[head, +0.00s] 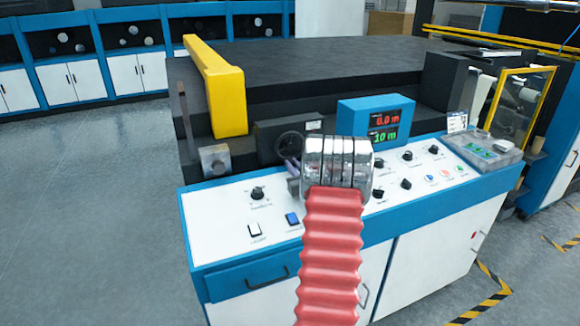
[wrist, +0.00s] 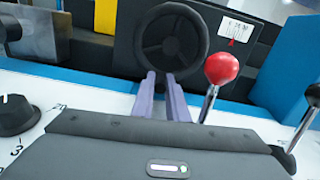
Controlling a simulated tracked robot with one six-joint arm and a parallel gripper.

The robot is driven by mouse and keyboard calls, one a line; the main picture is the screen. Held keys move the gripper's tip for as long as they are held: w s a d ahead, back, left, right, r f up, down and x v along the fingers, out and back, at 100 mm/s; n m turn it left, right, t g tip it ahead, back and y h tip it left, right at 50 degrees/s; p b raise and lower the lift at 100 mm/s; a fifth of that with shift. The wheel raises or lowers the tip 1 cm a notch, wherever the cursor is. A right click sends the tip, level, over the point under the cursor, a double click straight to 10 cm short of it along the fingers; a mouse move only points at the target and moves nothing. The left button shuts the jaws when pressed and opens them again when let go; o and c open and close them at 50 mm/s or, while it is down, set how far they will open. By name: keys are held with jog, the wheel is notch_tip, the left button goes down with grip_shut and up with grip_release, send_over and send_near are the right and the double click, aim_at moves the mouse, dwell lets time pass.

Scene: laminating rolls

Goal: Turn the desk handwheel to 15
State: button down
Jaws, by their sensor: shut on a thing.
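The black handwheel (wrist: 172,44) stands upright at the top middle of the wrist view, in front of a dark box. It also shows in the head view (head: 289,146), partly hidden behind my arm. My gripper (wrist: 159,79) has its two lavender fingers shut on the lower rim of the handwheel. In the head view my gripper (head: 292,166) is mostly covered by my wrist. A white scale plate (wrist: 238,31) with a red pointer sits right of the wheel. Its figures are too small to read surely.
A lever with a red ball knob (wrist: 221,68) stands close to the right of my fingers. A blue display box (head: 376,122) stands behind the white panel (head: 228,226), which carries several knobs and switches. A yellow guard (head: 217,88) rises at the left.

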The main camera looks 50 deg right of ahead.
jog(key=shift+s+d+n, duration=0.2)
jog(key=shift+d+n, duration=0.05)
jog(key=shift+n, duration=0.45)
jog(key=c, duration=1.7)
grip_release()
jog(key=shift+c, duration=0.2)
